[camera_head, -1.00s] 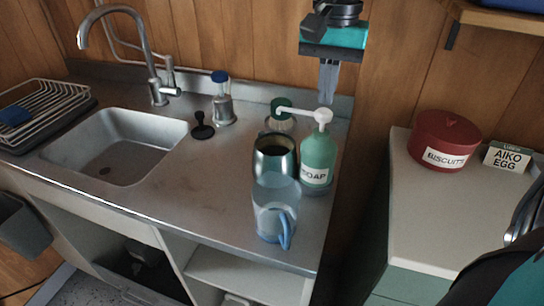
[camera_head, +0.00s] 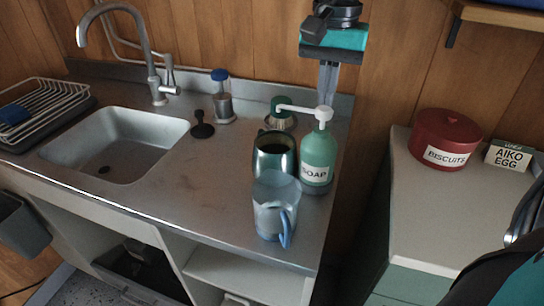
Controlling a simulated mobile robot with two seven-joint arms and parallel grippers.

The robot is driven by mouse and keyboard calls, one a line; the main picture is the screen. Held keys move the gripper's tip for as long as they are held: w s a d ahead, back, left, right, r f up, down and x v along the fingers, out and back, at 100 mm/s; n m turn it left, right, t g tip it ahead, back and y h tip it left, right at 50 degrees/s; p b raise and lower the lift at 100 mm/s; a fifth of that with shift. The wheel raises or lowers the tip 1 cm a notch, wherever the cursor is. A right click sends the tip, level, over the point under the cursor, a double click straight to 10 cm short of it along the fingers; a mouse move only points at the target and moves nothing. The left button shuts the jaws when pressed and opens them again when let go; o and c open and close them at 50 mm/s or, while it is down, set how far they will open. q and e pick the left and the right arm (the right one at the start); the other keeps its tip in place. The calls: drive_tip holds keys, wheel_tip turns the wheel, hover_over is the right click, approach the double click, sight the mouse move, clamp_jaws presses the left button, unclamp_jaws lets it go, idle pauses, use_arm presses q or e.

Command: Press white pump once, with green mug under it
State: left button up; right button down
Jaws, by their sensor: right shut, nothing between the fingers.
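The green soap bottle (camera_head: 318,158) stands near the right end of the steel counter. Its white pump (camera_head: 323,114) has a long spout pointing left. The dark green mug (camera_head: 272,160) stands upright just left of the bottle, with the spout's tip above its rim in the picture. The mug's lower front is seen behind a clear jug. My right gripper (camera_head: 327,98) is shut and empty, pointing down directly above the pump head. Its fingertips are very close to the pump; I cannot tell whether they touch. My left gripper is not in view.
The clear jug with a blue handle (camera_head: 273,220) stands in front of the mug. A green-lidded jar (camera_head: 281,120) is behind it. A blue-capped bottle (camera_head: 222,100), black stopper (camera_head: 203,129) and sink (camera_head: 115,145) lie left. A red biscuit tin (camera_head: 445,135) is on the right cabinet.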

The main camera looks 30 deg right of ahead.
drive_tip(key=shift+f+b, duration=0.8)
drive_tip(key=shift+f, duration=0.4)
drive_tip(key=shift+r+p, duration=1.15)
drive_tip(key=shift+r, duration=0.4)
wheel_tip(320, 180, up, 6)
drive_tip(key=p, duration=0.4)
drive_tip(key=shift+p, duration=0.35)
drive_tip(key=shift+s, duration=0.1)
